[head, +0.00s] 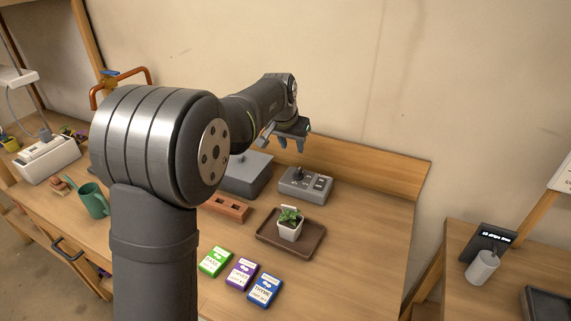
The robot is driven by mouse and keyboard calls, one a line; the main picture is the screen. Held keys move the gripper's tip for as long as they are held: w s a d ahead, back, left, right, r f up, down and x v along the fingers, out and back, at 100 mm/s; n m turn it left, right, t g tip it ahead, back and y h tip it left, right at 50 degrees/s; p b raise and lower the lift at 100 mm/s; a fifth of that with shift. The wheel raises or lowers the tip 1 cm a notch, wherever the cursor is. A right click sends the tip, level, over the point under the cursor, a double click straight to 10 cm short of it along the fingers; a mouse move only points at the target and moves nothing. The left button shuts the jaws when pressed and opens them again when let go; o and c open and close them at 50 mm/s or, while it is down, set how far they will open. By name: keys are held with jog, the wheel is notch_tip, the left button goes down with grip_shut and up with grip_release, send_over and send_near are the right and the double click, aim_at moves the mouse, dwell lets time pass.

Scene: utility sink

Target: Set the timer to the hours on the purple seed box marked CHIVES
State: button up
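A purple seed box (242,274) lies on the bench between a green seed box (214,262) and a blue seed box (264,290). Its white label has print too small to read for certain. A grey device (318,196) with a dark upright knob and several small dark panels stands toward the back of the bench; it looks like the timer. Its markings are not legible. My gripper (291,141) hangs above and behind the device, near the back board, apart from it. Its fingers point down and look empty, but their opening is unclear.
A potted plant (290,222) stands on a brown tray (263,243) in front of the device. A larger grey box (245,178) and a reddish brick (228,208) lie left of it. A green watering can (94,200) stands farther left. My arm hides part of the bench.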

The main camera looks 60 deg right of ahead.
aim_at(298, 170)
jog(key=x, duration=1.3)
jog(key=shift+d+f, duration=0.15)
jog(key=shift+f, duration=0.1)
grip_shut()
